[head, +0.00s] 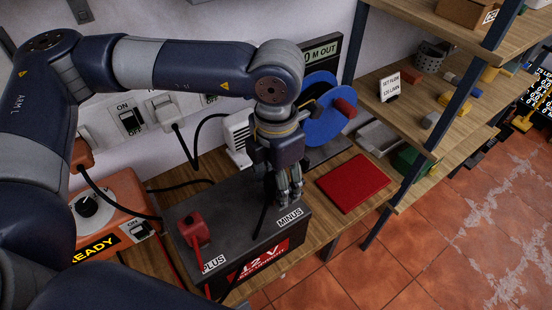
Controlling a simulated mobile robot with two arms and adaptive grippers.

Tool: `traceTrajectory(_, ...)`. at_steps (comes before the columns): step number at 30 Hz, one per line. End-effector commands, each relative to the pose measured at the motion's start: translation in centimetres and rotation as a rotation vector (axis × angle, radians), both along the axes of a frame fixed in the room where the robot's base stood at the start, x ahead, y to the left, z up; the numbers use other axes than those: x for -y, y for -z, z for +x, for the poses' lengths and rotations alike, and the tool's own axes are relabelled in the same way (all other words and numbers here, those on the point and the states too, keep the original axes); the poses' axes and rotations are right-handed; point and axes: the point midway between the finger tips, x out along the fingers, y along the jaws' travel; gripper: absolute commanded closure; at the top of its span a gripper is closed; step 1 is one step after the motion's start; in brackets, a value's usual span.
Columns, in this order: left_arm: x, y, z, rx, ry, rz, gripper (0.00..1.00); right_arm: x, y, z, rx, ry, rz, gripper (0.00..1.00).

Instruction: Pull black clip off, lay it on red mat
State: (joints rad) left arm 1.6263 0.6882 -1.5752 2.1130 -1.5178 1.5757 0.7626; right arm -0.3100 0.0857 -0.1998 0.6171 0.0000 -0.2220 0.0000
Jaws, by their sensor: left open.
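A dark battery (240,197) labelled 12 V, PLUS and MINUS stands on the wooden bench. My left gripper (290,198) points down over its right end, just behind the MINUS label (289,217). Its fingers are open. The black clip cannot be made out apart from the gripper; a black cable (262,218) runs down the battery's front from beside the fingers. A red clip (194,228) sits at the PLUS end. The red mat (353,183) lies flat and empty on the bench, to the right of the battery. My right gripper is not in view.
An orange charger (113,213) marked READY stands left of the battery. A blue reel (328,112) and a white box (238,135) stand behind my gripper. Wooden shelves (425,97) with small items rise at the right, close to the mat.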

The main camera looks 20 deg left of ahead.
Motion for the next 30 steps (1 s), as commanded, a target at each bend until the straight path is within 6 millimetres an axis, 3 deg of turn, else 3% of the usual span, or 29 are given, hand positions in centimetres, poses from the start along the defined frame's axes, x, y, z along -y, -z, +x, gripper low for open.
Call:
traceTrajectory(3, 0.0, 1.3, 0.0, -0.002, -0.001, 0.0, 0.45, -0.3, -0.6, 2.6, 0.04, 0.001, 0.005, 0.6)
traceTrajectory(6, 0.0, 2.0, 0.0, -0.001, 0.0, 0.0, 0.45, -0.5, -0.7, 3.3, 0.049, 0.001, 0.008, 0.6)
traceTrajectory(10, 0.0, 2.3, 0.0, 0.0, 0.0, 0.0, 0.45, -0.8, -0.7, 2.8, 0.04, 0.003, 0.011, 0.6)
traceTrajectory(16, 0.0, 2.3, 0.0, 0.0, 0.0, 0.0, 0.45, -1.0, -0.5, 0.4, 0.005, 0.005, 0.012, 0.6)
traceTrajectory(23, 0.0, 2.3, 0.0, 0.001, 0.0, -0.001, 0.95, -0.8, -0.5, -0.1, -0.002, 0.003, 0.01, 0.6)
traceTrajectory(25, 0.0, 2.3, 0.0, 0.001, 0.0, -0.001, 0.95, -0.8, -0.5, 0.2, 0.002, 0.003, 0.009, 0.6)
traceTrajectory(26, 0.0, 2.3, 0.0, 0.001, 0.0, -0.001, 0.75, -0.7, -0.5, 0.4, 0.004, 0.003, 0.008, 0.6)
traceTrajectory(29, 0.0, 2.3, 0.0, 0.001, 0.0, -0.001, 0.98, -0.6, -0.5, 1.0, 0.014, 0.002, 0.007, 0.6)
traceTrajectory(30, 0.0, 2.3, 0.0, 0.001, 0.0, -0.001, 0.99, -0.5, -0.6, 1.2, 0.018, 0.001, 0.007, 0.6)
